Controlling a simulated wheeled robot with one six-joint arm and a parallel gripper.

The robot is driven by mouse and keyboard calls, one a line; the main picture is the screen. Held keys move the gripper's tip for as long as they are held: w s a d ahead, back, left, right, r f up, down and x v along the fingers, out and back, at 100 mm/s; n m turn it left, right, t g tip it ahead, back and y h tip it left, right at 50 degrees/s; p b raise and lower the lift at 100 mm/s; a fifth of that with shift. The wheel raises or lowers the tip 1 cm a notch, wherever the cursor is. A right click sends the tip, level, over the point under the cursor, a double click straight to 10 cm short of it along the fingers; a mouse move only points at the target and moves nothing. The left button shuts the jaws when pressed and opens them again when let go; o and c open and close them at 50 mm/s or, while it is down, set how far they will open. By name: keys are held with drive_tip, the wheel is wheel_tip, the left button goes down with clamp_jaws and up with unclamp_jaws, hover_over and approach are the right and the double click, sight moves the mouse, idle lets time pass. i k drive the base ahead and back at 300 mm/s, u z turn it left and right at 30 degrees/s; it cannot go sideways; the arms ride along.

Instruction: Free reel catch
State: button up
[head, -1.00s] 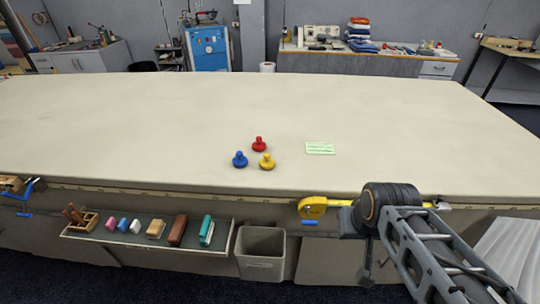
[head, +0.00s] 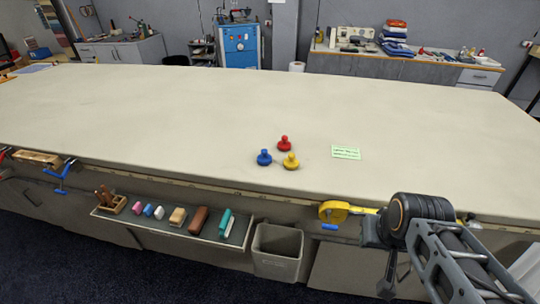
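A yellow reel (head: 333,212) sits at the near edge of the table, left of my arm. A small blue part (head: 330,227) shows just under it; I cannot tell whether it is the catch. A yellow strip runs right from the reel along the edge and goes behind my arm. My gripper (head: 385,268) is just right of and below the reel, apart from it in the picture. Its fingers are too small and dark to tell whether they are open or shut.
Blue (head: 264,157), red (head: 284,143) and yellow (head: 291,161) knobbed pieces and a green note (head: 346,152) lie on the cloth table (head: 150,120). A shelf (head: 170,222) of small items and a grey bin (head: 277,252) are below the edge. Most of the tabletop is clear.

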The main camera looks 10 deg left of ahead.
sight(328, 226)
drive_tip(key=u, duration=1.1)
drive_tip(key=k, duration=0.55)
drive_tip(key=z, duration=0.6)
